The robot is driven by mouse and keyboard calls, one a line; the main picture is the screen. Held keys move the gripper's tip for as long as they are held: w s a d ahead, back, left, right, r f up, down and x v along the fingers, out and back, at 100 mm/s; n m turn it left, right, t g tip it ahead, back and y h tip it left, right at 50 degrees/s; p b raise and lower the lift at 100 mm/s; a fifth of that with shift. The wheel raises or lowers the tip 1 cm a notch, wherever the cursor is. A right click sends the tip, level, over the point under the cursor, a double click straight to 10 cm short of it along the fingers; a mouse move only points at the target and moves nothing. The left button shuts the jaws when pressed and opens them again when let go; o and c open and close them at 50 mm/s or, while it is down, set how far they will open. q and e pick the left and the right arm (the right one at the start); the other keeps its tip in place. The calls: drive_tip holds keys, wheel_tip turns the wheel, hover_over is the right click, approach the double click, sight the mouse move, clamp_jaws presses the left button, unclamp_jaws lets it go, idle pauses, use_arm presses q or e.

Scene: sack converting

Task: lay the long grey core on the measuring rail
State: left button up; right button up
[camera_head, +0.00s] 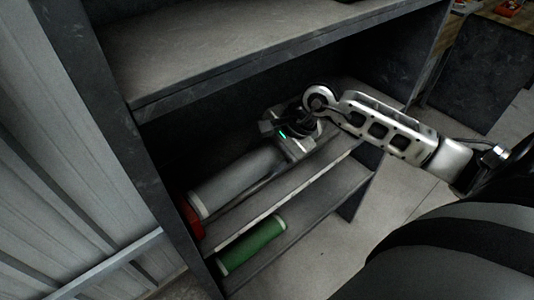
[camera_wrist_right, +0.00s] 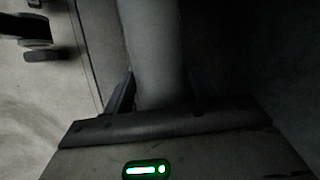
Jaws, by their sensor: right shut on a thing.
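The long grey core (camera_head: 237,181) lies along a middle shelf of the dark rack in the head view, its near-left end by a red part. My right gripper (camera_head: 285,148) is at the core's far right end and is shut on it. In the right wrist view the grey core (camera_wrist_right: 152,55) runs up between the fingers of my right gripper (camera_wrist_right: 155,95). The gripper hides the core's far end. My left gripper is not in view. I see no measuring rail that I can make out.
A green roll (camera_head: 251,246) lies on the lower shelf. A red object (camera_head: 192,218) sits at the left end of the middle shelf. The upper shelf board (camera_head: 250,45) is close above my right gripper. The rack's left upright (camera_head: 122,140) stands beside the core.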

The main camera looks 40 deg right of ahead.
drive_tip(key=shift+s+a+f, duration=0.15)
drive_tip(key=shift+s+f, duration=0.05)
drive_tip(key=shift+s, duration=0.05)
drive_tip(key=o, duration=1.7)
drive_tip(key=shift+c, duration=0.2)
drive_tip(key=shift+w, duration=0.1)
drive_tip(key=b+v, duration=0.1)
drive_tip(key=v, duration=0.5)
drive_tip(key=shift+d+r, duration=0.2)
drive_tip(key=shift+r, duration=0.1)
drive_tip(key=shift+s+d+r, duration=0.1)
drive_tip(key=shift+s+r, duration=0.15)
drive_tip(key=shift+r, duration=0.15)
